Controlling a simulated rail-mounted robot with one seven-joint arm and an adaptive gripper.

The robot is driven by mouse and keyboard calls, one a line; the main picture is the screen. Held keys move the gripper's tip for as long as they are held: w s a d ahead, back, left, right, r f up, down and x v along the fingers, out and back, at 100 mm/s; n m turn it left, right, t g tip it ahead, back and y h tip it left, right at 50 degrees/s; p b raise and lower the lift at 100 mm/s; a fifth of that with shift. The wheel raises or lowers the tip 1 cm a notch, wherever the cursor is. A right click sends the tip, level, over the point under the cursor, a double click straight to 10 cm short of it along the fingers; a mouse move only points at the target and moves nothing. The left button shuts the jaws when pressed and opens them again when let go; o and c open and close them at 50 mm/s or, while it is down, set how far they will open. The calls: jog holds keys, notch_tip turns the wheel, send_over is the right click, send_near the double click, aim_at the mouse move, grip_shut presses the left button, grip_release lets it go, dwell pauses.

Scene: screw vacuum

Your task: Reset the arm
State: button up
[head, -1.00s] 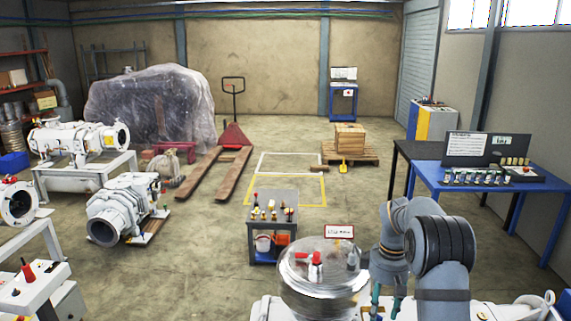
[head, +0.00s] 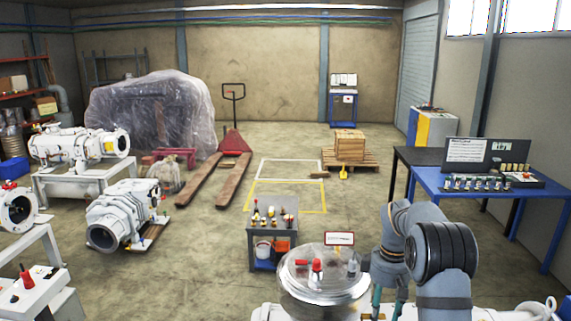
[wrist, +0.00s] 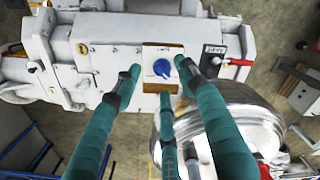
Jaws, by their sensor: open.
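My arm (head: 440,258) is bent at the lower right of the head view. My gripper (wrist: 160,78) is open, with its teal fingers spread and nothing between them. In the wrist view the fingers point toward a white pump unit (wrist: 112,50) with a blue knob (wrist: 162,68) on its panel. The knob shows between the fingertips; I cannot tell how far the tips are from the panel. In the head view the fingers (head: 387,300) hang low, and their tips are hidden by the bottom edge.
A shiny round metal vessel (head: 322,292) stands close left of my gripper, and its rim shows in the wrist view (wrist: 235,120). A red-handled lever (wrist: 235,62) is near the fingers. A tool cart (head: 272,235) stands beyond. A blue table (head: 455,190) stands at the right.

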notch_tip(320, 180, down, 4)
jog(key=shift+r, duration=0.2)
jog(key=shift+w+m+b, duration=0.1)
jog(key=shift+m+b, duration=0.4)
jog(key=shift+m, duration=0.5)
jog(key=m+b, duration=0.1)
jog(key=m, duration=0.3)
jog(key=shift+a+r, duration=0.1)
jog(key=m+b, duration=0.1)
jog(key=m, duration=0.3)
jog(key=shift+a, duration=0.1)
jog(key=m+b, duration=0.2)
jog(key=m, duration=0.3)
jog(key=shift+a, duration=0.15)
jog(key=m, duration=0.3)
jog(key=shift+r, duration=1.2)
